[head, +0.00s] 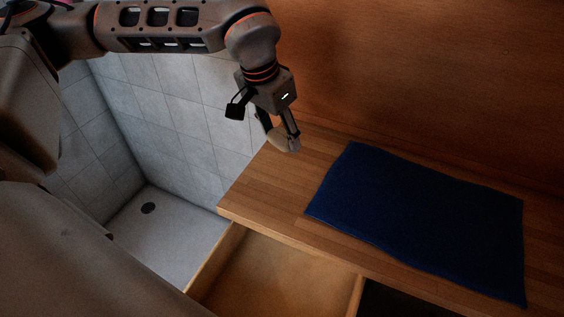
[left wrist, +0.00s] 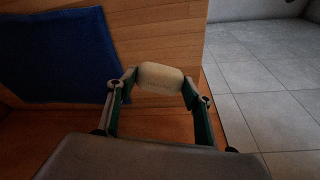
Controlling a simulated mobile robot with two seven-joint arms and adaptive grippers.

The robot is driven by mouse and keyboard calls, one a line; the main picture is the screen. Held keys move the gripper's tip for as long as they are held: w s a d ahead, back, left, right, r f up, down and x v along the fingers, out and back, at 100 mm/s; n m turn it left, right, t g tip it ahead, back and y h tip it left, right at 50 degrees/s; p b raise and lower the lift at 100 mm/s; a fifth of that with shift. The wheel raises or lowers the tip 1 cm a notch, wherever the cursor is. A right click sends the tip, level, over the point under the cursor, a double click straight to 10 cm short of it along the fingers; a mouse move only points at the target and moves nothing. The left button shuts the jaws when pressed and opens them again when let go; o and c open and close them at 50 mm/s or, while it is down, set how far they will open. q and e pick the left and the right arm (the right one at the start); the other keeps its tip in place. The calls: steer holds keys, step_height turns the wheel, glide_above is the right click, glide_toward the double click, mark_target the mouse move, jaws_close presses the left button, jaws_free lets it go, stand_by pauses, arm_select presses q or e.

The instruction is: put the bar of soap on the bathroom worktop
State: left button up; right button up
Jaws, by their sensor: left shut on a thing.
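A pale, cream bar of soap (left wrist: 161,77) is between the two fingertips of my left gripper (left wrist: 158,88) in the left wrist view. In the head view the soap (head: 279,139) shows partly behind the fingers of my left gripper (head: 285,140). The gripper is shut on it and points down at the left end of the wooden worktop (head: 270,182). I cannot tell whether the soap touches the wood. My right gripper is in neither view.
A dark blue cloth (head: 425,215) lies flat on the worktop to the right of the gripper. An open drawer (head: 270,280) is below the front edge. A tiled shower floor with a dark drain (head: 148,208) is at the left. Bare wood lies between gripper and cloth.

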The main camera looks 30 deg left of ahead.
mark_target(283, 169)
arm_select(q)
step_height(283, 169, down, 9)
steer(key=shift+r+b, duration=0.1)
steer(key=shift+b, duration=0.4)
steer(key=shift+f, duration=0.2)
steer(key=o, duration=1.1)
steer(key=shift+r, duration=0.55)
steer(key=p+v, duration=0.1)
steer(key=v, duration=1)
steer(key=shift+s+r+p, duration=0.1)
steer(key=shift+s+p, duration=0.1)
steer(key=shift+p, duration=0.2)
